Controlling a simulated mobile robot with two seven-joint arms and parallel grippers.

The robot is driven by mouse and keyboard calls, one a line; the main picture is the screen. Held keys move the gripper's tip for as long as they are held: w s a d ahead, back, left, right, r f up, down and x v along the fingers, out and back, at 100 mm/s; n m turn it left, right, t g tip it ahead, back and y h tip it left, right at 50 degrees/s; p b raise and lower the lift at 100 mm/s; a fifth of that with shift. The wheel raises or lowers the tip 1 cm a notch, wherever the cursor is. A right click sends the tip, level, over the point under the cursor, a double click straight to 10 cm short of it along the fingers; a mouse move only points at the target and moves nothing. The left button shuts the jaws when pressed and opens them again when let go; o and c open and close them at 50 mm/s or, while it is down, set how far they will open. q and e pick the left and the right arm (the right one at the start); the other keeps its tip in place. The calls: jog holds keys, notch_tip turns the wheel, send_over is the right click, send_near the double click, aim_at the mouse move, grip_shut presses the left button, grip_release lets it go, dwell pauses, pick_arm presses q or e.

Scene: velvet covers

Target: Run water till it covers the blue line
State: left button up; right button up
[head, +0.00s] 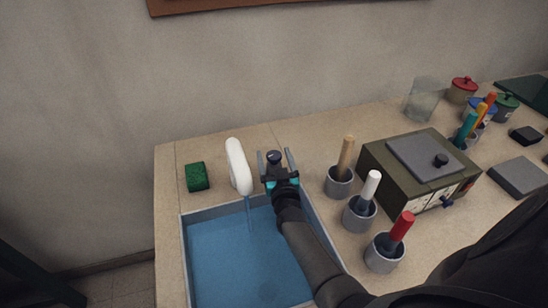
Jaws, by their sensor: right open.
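A sink basin (187,262) with pale grey-blue walls is set in the counter at the lower middle. Its inside looks blue, and a dark round spot shows at its bottom. A white spout (239,166) arches over the basin's back edge, and a thin stream of water (249,213) falls from it. My right gripper (276,164) is open just right of the spout, with its fingers on either side of a dark round knob (273,157). I cannot tell whether they touch it. I cannot make out a blue line. My left gripper is out of view.
A green sponge (197,176) lies left of the spout. Right of my arm stand grey cups holding tan, white and red-handled tools (402,226). Behind them are an olive box with dials (382,168), a glass jar (424,103) and lidded pots (462,92).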

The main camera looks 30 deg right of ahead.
jog(key=shift+w+d, duration=0.1)
jog(key=shift+w, duration=0.15)
jog(key=shift+c, duration=0.3)
grip_shut()
dwell(0.4)
jog(key=shift+d+n+t+y+b, duration=0.1)
jog(key=shift+n+t+y+b, duration=0.3)
jog(key=shift+n+y, duration=0.4)
jog(key=shift+r+n+y+b, duration=0.1)
jog(key=shift+n+y+b, duration=1.15)
jog(key=shift+y, duration=0.85)
